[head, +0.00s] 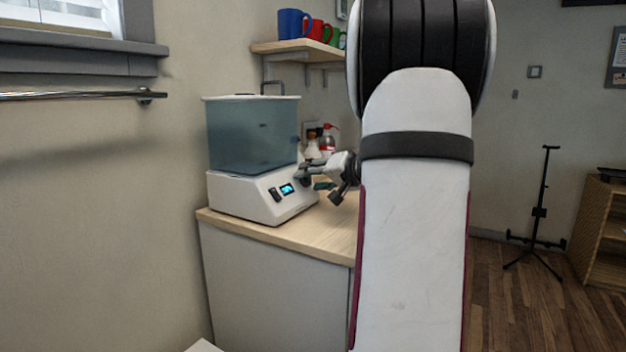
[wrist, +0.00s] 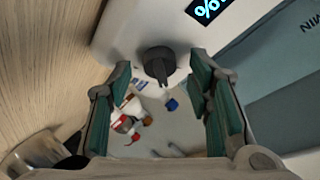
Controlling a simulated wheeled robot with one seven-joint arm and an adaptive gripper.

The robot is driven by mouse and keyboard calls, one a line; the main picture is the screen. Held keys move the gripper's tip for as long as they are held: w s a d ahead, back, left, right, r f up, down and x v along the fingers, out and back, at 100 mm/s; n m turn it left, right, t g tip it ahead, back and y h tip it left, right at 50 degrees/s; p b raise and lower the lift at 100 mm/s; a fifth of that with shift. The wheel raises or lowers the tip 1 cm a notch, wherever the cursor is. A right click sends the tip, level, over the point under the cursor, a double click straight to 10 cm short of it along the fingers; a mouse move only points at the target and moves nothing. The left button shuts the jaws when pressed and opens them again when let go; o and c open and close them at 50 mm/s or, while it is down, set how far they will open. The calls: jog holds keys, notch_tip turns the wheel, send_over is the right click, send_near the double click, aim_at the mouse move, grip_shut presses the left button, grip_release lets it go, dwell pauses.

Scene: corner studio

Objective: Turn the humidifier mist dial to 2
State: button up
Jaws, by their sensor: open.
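The humidifier (head: 238,190) stands on the wooden counter, with a white base, a translucent blue-grey tank (head: 252,135) and a lit blue display (head: 287,189). In the wrist view, its dark grey mist dial (wrist: 158,62) sticks out from the white panel near the display (wrist: 208,8). The dial's pointer side faces down in that picture; I cannot read any numbers around it. My gripper (head: 318,180) is at the right end of the humidifier's front. In the wrist view my gripper (wrist: 162,72) is open, its teal-padded fingers on either side of the dial, with visible gaps.
Bottles (head: 327,142) stand on the counter (head: 318,232) behind my gripper. A shelf (head: 296,47) with coloured mugs (head: 293,24) hangs above. A towel rail (head: 80,96) is on the left wall. A black stand (head: 540,212) is on the floor at right.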

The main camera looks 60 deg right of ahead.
jog(key=v, duration=1.1)
jog(key=shift+s, duration=0.35)
jog(key=shift+a+r, duration=0.1)
